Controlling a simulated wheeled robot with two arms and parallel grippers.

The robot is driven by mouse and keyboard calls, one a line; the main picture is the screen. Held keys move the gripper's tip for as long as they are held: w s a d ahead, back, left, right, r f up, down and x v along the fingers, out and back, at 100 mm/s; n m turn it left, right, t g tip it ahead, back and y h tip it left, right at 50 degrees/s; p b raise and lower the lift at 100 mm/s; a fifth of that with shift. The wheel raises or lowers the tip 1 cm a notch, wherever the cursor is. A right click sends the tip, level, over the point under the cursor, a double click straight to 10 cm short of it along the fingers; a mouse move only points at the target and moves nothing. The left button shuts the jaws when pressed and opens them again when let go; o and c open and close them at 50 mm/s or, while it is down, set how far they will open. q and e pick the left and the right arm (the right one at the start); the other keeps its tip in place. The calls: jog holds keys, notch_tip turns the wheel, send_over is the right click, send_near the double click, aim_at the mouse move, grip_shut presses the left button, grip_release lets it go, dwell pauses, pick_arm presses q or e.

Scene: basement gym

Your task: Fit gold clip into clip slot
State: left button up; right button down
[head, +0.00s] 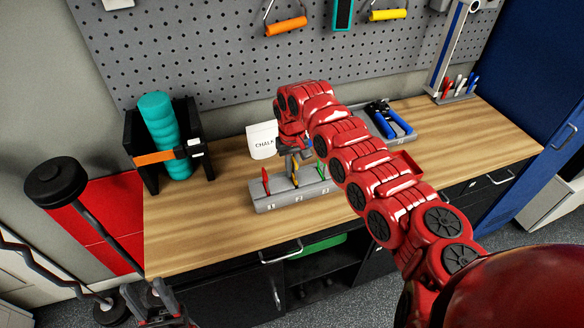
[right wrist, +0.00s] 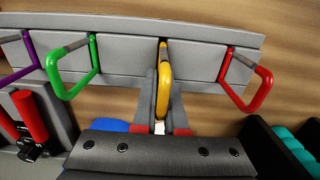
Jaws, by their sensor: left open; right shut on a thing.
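The gold clip (right wrist: 162,85) is a yellow loop held between the fingers of my right gripper (right wrist: 164,115). In the head view the clip (head: 296,178) is upright at the middle of the grey slot block (head: 285,199), between a red clip (head: 265,181) and a green clip (head: 321,171). In the wrist view its far end meets the block's face; I cannot tell how deep it sits in the slot, which is hidden. My right gripper (head: 294,164) is just above the block. My left gripper (head: 162,300) is open and empty, low beyond the bench's front left.
A white chalk bag (head: 262,141) stands behind the block. A black rack with a teal roller (head: 158,130) is at the left. A grey tray with blue-handled pliers (head: 388,120) is to the right. The bench (head: 215,225) is bare left of the block.

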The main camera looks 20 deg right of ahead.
jog(key=shift+f, duration=0.2)
jog(key=c, duration=0.9)
grip_release()
notch_tip(320, 180, up, 9)
jog(key=b, duration=0.3)
jog(key=shift+w+f, duration=0.1)
jog(key=shift+f, duration=0.05)
notch_tip(320, 180, up, 9)
jog(key=shift+f, duration=0.1)
